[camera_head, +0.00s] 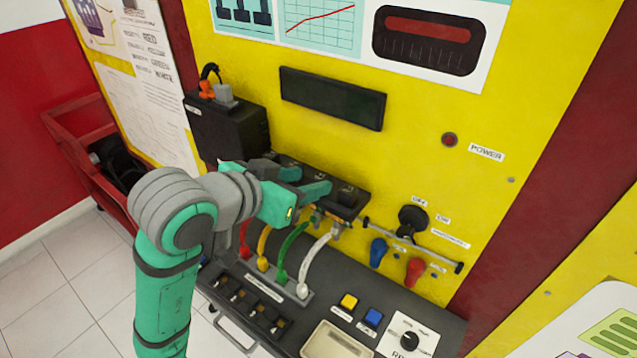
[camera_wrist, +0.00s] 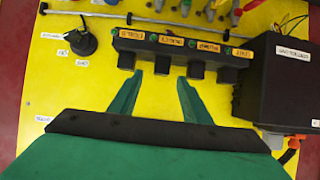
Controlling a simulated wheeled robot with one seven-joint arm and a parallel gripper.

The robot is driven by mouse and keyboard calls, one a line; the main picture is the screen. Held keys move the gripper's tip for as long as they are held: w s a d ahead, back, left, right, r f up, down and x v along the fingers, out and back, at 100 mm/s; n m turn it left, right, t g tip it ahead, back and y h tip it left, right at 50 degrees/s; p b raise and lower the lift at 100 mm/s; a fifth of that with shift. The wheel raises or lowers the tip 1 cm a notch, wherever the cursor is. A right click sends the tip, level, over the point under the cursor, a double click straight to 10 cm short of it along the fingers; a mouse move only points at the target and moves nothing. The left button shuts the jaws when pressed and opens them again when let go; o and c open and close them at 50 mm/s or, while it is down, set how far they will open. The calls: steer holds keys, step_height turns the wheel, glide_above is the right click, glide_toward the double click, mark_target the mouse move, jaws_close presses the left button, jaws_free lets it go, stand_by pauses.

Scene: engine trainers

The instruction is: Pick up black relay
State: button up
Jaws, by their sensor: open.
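Several black relays sit in a row on a black labelled relay bar (camera_wrist: 185,47) on the yellow panel. In the wrist view one black relay (camera_wrist: 162,66) lies ahead of and between my fingertips. Others stand on either side, one at the left (camera_wrist: 126,60) and two at the right (camera_wrist: 196,70). My gripper (camera_wrist: 160,78) is open, with its two green fingers apart and nothing held between them. In the head view my gripper (camera_head: 309,181) is at the relay bar (camera_head: 358,203), and the arm hides part of the row. I cannot tell whether the fingers touch any relay.
A black box (camera_head: 225,130) with an orange connector stands left of the bar. Coloured cables (camera_head: 290,250) rise below it. A rod with blue and red handles (camera_head: 413,270) and a black knob (camera_head: 412,218) are at the right. A dark ledge (camera_head: 440,318) juts out below.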

mark_target(317, 179)
steer(key=x, duration=0.3)
steer(key=shift+w+f, duration=0.15)
steer(key=shift+w, duration=0.15)
steer(key=shift+w+d+f, duration=0.15)
steer(key=shift+d, duration=0.05)
steer(key=shift+c, duration=0.4)
steer(key=c, duration=1)
jaws_close()
steer(key=shift+a, duration=0.1)
